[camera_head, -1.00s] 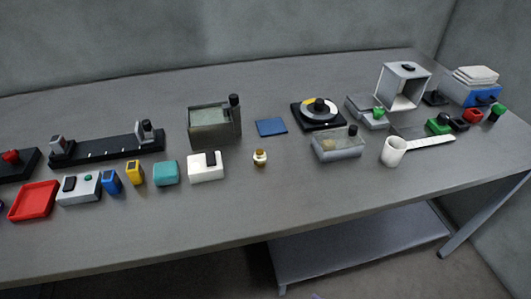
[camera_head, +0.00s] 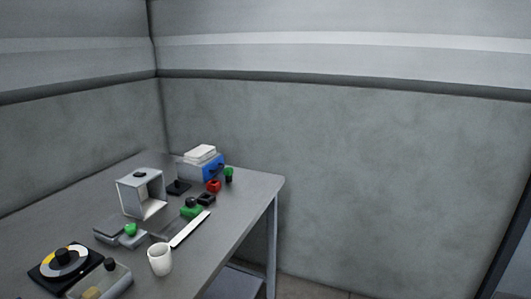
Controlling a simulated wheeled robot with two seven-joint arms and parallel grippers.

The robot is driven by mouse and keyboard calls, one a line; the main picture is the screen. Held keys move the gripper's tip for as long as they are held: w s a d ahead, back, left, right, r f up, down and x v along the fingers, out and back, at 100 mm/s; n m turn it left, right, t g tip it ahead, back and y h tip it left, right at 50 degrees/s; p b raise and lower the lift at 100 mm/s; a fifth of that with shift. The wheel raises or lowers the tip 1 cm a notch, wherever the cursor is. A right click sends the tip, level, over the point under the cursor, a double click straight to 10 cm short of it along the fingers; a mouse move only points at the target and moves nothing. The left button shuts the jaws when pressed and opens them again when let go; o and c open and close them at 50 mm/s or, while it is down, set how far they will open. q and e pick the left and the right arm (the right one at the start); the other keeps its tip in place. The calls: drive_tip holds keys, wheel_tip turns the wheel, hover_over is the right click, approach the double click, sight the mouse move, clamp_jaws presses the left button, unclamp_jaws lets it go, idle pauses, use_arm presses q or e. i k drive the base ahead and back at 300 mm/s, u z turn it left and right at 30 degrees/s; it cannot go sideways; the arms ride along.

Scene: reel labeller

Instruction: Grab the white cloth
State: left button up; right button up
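A folded white stack that looks like the white cloth (camera_head: 200,152) lies on top of a blue and grey box (camera_head: 213,169) at the far end of the table. It appears as flat layers, and I cannot tell its material for certain. Nothing covers it. Neither of my grippers shows in the head view.
The grey table (camera_head: 240,206) ends at a right edge near the wall. Close to the box are a black pad (camera_head: 178,187), a red block (camera_head: 213,186) and a green-topped knob (camera_head: 228,173). An open grey frame (camera_head: 128,199) and a white cup (camera_head: 159,260) stand nearer.

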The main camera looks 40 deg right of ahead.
sight(197, 156)
drive_tip(key=z, duration=2.4)
drive_tip(key=i, duration=2.9)
drive_tip(key=u, duration=3.8)
drive_tip(key=i, duration=0.65)
drive_tip(key=z, duration=0.05)
